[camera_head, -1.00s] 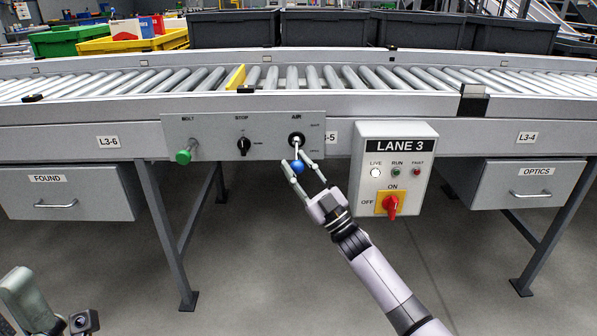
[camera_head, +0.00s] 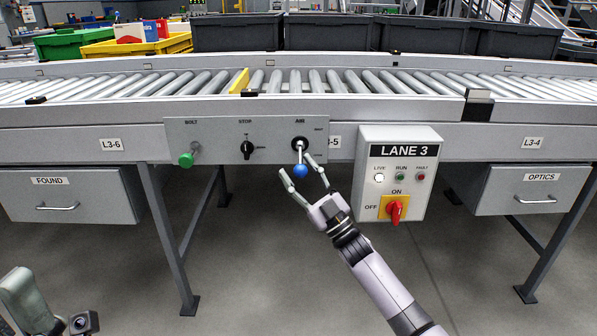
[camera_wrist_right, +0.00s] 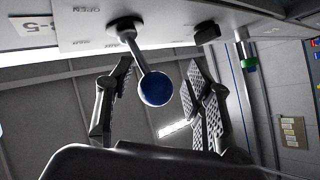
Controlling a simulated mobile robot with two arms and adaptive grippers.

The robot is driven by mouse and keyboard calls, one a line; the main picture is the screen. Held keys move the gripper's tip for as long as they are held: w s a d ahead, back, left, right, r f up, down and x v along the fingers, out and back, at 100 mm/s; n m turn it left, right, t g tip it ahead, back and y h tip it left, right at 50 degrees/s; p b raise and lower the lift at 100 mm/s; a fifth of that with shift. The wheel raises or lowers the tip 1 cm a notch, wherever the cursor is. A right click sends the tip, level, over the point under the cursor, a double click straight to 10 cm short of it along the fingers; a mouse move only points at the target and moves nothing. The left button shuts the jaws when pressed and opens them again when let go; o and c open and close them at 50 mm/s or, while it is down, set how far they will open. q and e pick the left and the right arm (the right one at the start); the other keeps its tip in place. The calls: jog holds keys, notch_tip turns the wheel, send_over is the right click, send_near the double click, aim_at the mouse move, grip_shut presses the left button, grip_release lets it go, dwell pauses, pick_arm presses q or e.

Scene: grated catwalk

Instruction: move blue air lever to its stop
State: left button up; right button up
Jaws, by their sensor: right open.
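The blue air lever's ball knob (camera_head: 300,171) hangs below its round black pivot on the grey control panel (camera_head: 215,130), under the word AIR. The lever points about straight down, its thin rod visible. My right gripper (camera_head: 297,164) is open, with one finger on each side of the knob. In the right wrist view the blue knob (camera_wrist_right: 155,89) sits between the spread fingers (camera_wrist_right: 158,95), with visible gaps on both sides.
The LANE 3 box (camera_head: 393,180) with a red switch (camera_head: 397,210) stands close on the right. The roller conveyor (camera_head: 330,82) runs above. Below the panel is open space.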

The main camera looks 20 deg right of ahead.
jog(key=shift+s+d, duration=0.1)
jog(key=v, duration=1.2)
